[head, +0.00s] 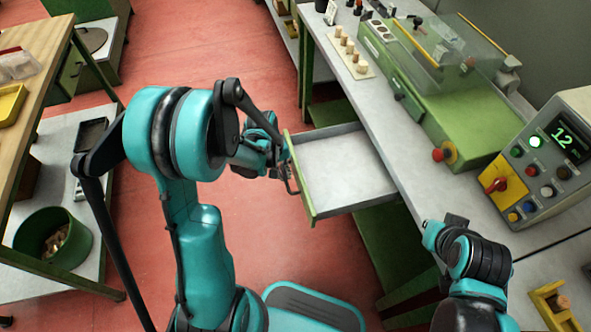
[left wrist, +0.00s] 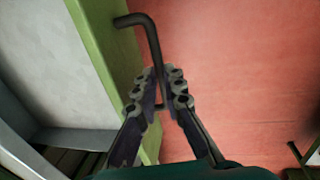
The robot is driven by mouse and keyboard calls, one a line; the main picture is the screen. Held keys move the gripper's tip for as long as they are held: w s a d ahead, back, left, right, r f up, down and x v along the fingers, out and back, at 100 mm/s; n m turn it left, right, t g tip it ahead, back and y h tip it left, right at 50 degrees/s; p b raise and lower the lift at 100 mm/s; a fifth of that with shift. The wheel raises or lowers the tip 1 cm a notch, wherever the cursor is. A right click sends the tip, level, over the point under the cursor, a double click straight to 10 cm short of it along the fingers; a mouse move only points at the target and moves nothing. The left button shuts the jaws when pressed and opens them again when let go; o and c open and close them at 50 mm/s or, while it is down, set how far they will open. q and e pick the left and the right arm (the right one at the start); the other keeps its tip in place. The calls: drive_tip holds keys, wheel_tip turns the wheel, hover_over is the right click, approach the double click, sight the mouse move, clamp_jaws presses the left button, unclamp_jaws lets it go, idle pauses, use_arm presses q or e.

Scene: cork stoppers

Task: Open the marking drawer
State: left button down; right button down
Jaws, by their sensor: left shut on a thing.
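The marking drawer (head: 345,172) is pulled out from under the grey bench, with a green front and an empty pale inside. In the left wrist view its green front (left wrist: 108,50) carries a dark bar handle (left wrist: 152,45). My left gripper (head: 283,168) is at the drawer front in the head view. In the left wrist view the fingers (left wrist: 160,98) are closed around the handle bar. My right arm (head: 470,260) is over the bench at the lower right; its fingertips cannot be made out.
The bench holds a green machine (head: 440,110) with a clear cover, a control box (head: 545,160) showing 12, and a board of corks (head: 350,55). A wooden table (head: 30,60) and a green bin (head: 52,238) stand at left. Red floor lies between.

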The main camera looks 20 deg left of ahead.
use_arm(q)
drive_tip(key=shift+s+a, duration=0.1)
drive_tip(key=shift+a, duration=0.05)
drive_tip(key=c, duration=1.6)
unclamp_jaws()
wheel_tip(320, 180, up, 12)
drive_tip(key=s+a, duration=0.1)
drive_tip(key=shift+s+a, duration=0.15)
drive_tip(key=shift+a, duration=0.25)
drive_tip(key=shift+f, duration=0.1)
